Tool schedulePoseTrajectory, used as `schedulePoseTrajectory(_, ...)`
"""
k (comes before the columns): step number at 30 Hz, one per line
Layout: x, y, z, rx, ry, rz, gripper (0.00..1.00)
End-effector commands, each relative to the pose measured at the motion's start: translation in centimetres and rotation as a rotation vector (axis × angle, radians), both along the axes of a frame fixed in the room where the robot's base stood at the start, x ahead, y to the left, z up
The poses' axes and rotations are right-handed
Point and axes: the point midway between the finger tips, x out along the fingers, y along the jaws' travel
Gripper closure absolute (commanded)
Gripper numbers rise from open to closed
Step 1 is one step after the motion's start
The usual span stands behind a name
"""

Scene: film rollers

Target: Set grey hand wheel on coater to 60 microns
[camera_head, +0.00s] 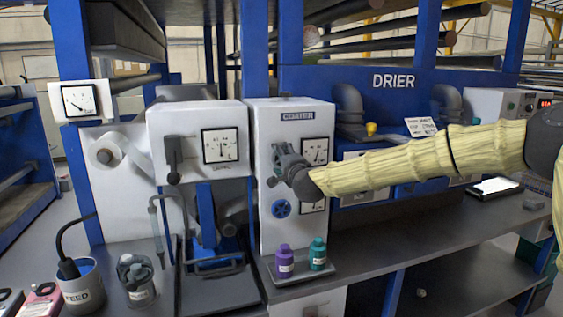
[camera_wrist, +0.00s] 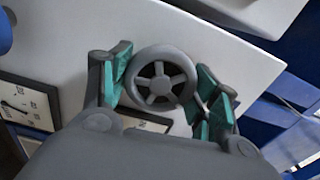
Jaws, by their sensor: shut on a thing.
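The white coater panel (camera_head: 262,118) stands in the middle of the head view. My gripper (camera_head: 280,166) is at its front, and in the wrist view its teal-padded fingers (camera_wrist: 162,88) are shut on the grey hand wheel (camera_wrist: 160,84), one on each side of the spoked rim. In the head view the gripper mostly hides this wheel. A square dial (camera_head: 315,151) sits right of the gripper, partly covered by my wrist; its reading is too small to tell. A dial (camera_wrist: 28,104) also shows at the left of the wrist view.
A blue hand wheel (camera_head: 281,208) sits just below my gripper, beside a lower dial (camera_head: 314,206) partly hidden by my arm. Purple (camera_head: 285,262) and teal (camera_head: 318,254) bottles stand on the ledge below. A white box with a dial (camera_head: 222,146) and black lever (camera_head: 172,158) is left.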

Motion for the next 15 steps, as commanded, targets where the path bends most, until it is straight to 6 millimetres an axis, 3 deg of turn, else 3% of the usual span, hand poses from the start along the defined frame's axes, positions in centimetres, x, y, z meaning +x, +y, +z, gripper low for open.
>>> schedulePoseTrajectory(6, 0.04, -0.11, -0.11, 0.000, 0.001, -0.002, 0.63)
schedulePoseTrajectory(7, 0.04, -0.11, -0.12, 0.000, 0.001, -0.002, 0.37)
schedulePoseTrajectory(10, 0.03, -0.08, -0.10, 0.000, 0.001, -0.001, 0.19)
schedulePoseTrajectory(15, 0.01, 0.02, -0.07, -0.001, 0.001, 0.000, 0.17)
